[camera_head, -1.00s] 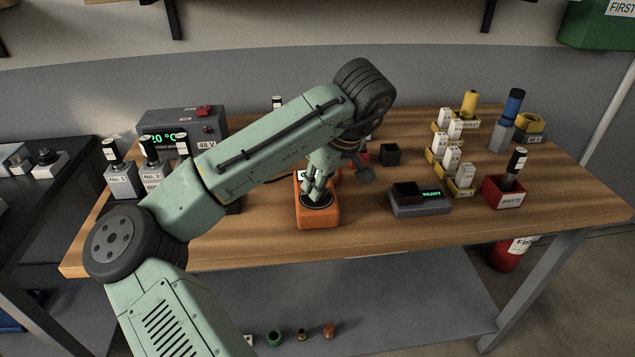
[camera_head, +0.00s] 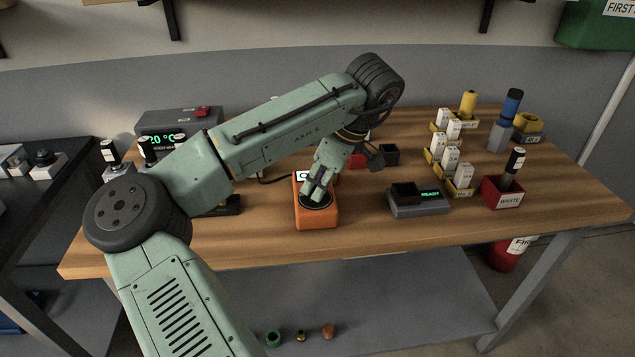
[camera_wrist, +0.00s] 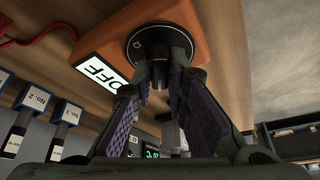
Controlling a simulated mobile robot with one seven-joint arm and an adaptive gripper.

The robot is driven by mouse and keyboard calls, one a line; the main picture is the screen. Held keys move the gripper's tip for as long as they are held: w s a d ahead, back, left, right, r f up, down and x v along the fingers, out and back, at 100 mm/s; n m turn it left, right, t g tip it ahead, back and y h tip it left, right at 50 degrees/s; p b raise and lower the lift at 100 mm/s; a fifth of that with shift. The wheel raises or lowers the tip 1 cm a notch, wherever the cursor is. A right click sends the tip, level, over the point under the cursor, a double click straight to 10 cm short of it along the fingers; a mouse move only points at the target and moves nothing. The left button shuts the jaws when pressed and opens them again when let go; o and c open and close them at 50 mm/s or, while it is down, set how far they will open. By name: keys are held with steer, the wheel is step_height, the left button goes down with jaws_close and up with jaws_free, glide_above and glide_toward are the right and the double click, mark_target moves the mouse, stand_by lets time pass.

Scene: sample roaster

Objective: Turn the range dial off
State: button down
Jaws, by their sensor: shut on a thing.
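The orange meter (camera_head: 317,219) stands near the front edge of the wooden bench. Its black round range dial (camera_head: 318,203) faces up, and my gripper (camera_head: 313,196) is over it from above. In the wrist view the dial (camera_wrist: 143,42) shows with a small white mark on its left side, and the meter's display (camera_wrist: 100,68) reads "OFF". My gripper (camera_wrist: 160,80) has its two fingers closed on the dial's knob, which they partly hide.
A grey scale (camera_head: 420,207) reading "READY" stands to the right, with a red waste box (camera_head: 503,193) beyond it. A grey heater unit (camera_head: 180,124) is at the back left. Yellow racks of white bottles (camera_head: 452,160) stand at the right.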

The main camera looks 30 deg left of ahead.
steer(key=c, duration=1.6)
jaws_free()
steer(key=v, duration=1.2)
steer(key=shift+w, duration=0.1)
